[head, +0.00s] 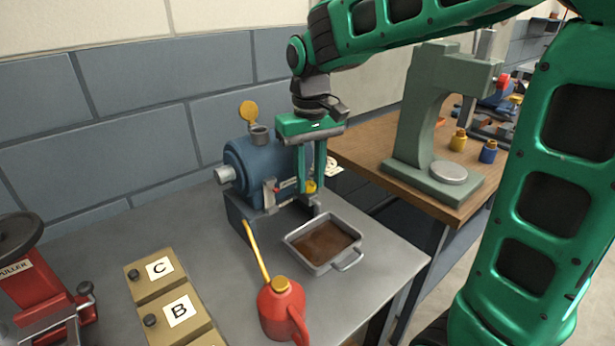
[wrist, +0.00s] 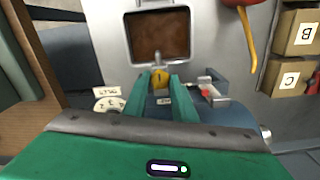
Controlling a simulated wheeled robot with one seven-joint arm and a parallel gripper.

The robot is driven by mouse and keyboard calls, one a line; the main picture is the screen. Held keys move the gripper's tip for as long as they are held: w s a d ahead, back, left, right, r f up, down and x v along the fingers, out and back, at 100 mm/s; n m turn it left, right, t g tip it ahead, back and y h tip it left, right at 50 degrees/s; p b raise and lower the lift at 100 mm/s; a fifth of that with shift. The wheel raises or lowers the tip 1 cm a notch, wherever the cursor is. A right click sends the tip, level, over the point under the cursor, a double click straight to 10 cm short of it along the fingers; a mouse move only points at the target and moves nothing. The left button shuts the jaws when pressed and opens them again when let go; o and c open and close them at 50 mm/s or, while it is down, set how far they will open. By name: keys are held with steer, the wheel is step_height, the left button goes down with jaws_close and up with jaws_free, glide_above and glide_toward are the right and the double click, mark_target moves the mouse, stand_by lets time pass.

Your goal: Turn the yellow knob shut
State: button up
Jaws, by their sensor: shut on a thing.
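The yellow knob (wrist: 160,78) sits low on the front of the blue casing (head: 258,165). It also shows in the head view (head: 311,186), partly covered by a finger. My gripper (wrist: 161,84) is shut on the yellow knob, with one green finger on each side of it. In the head view my gripper (head: 310,180) reaches down in front of the casing. The gripper body hides much of the casing in the wrist view.
A grey pan (head: 348,262) of brown liquid stands below the knob. A red oil can (head: 281,310) with a yellow spout is in front. Boxes marked C (head: 143,283) and B (head: 165,323) stand at left. A green press (head: 410,150) is on the wooden bench at right.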

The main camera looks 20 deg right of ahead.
mark_target(310, 183)
steer(key=o, duration=1)
steer(key=shift+o, duration=0.2)
step_height(310, 183, up, 11)
steer(key=shift+f, duration=0.15)
steer(key=s+d+f+m, duration=0.3)
steer(key=s+d+f, duration=0.5)
steer(key=s, duration=0.4)
steer(key=s+d+f+m, duration=0.4)
steer(key=s+d+f, duration=0.4)
steer(key=s+d, duration=0.2)
steer(key=s, duration=0.2)
steer(key=shift+s+f, duration=0.35)
